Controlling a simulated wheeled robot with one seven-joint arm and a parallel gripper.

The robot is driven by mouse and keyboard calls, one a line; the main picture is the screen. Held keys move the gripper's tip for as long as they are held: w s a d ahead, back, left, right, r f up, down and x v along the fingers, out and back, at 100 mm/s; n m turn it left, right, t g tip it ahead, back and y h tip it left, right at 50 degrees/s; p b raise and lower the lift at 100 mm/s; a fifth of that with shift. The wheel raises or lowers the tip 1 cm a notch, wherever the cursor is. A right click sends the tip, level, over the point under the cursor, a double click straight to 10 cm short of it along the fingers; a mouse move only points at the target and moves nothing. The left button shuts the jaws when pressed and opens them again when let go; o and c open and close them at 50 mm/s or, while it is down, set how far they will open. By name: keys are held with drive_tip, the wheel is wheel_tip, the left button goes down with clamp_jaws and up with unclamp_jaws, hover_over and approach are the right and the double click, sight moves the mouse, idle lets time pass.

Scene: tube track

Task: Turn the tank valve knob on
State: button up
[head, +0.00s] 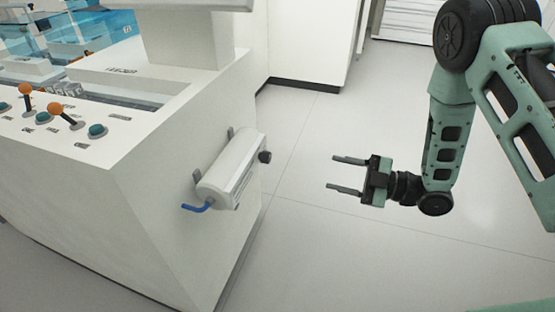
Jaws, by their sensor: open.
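A white cylindrical tank (233,170) is mounted sideways on the side wall of the white console. A dark round knob (265,157) sits at the tank's far right end. A blue bent tube (197,207) comes out of its near left end. My gripper (347,173) is open and empty, to the right of the tank and apart from it. Its two fingers point left, towards the knob, with a clear gap between. Whether the knob is turned on or off cannot be told from this view.
The white console (130,190) fills the left side, with orange-topped levers (56,108) and teal buttons (97,131) on top. A white block (200,40) rises above it. The light floor (310,240) between console and arm is clear. A white wall unit (308,40) stands behind.

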sight(270, 158)
drive_tip(key=b+x, duration=0.3)
drive_tip(key=x, duration=1.4)
drive_tip(key=c, duration=1)
